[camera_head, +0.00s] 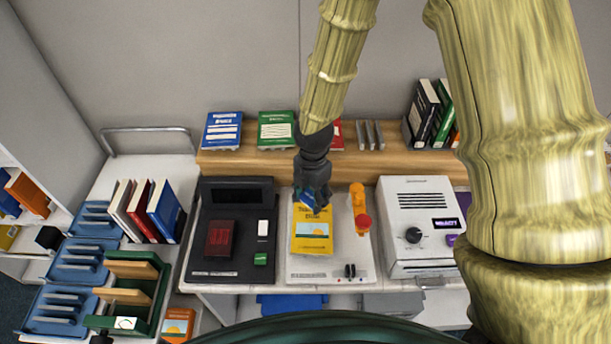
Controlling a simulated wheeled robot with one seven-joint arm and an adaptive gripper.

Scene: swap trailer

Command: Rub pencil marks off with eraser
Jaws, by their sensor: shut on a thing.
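My dark gripper (311,192) points down over a yellow book (312,243) on a light grey panel on the counter. It is shut on a small blue item (306,197), which I take to be the eraser; its shape is mostly hidden by the fingers. The blue item is at the far end of the yellow book. I cannot tell whether it touches the cover. No pencil marks can be made out at this size.
A black device (231,262) is on the left and a white box with a dial (415,249) on the right. Books stand on a wooden shelf (270,162) behind. A green crate (119,317) is at lower left.

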